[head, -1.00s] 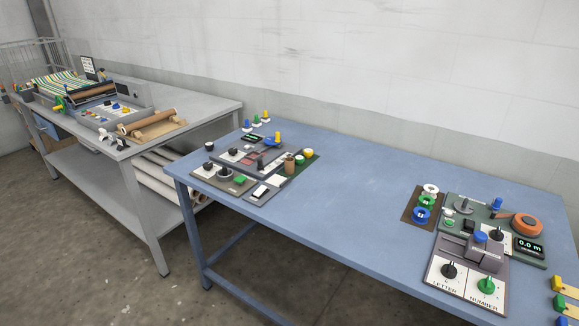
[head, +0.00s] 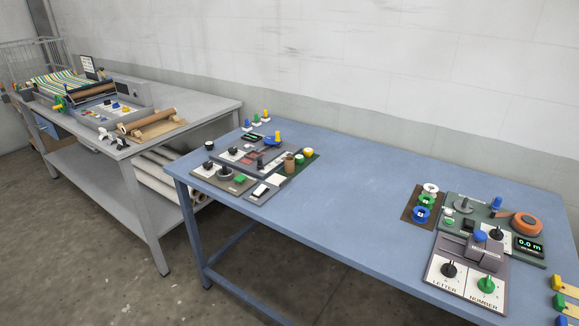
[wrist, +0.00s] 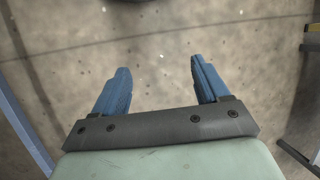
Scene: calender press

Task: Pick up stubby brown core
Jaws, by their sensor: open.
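A short brown cylinder (head: 289,163), which looks like the stubby brown core, stands upright on the dark green mat at the right of the left-hand panel group on the blue table. Longer brown rolls (head: 146,121) lie on the grey bench to the left. My gripper (wrist: 160,70) shows only in the wrist view. Its two blue fingers are apart with nothing between them, over bare concrete floor. The brown core is not in the wrist view, and the gripper is well away from it.
The blue table (head: 340,190) is clear in its middle. Another panel group with an orange tape reel (head: 526,225) is at the right.

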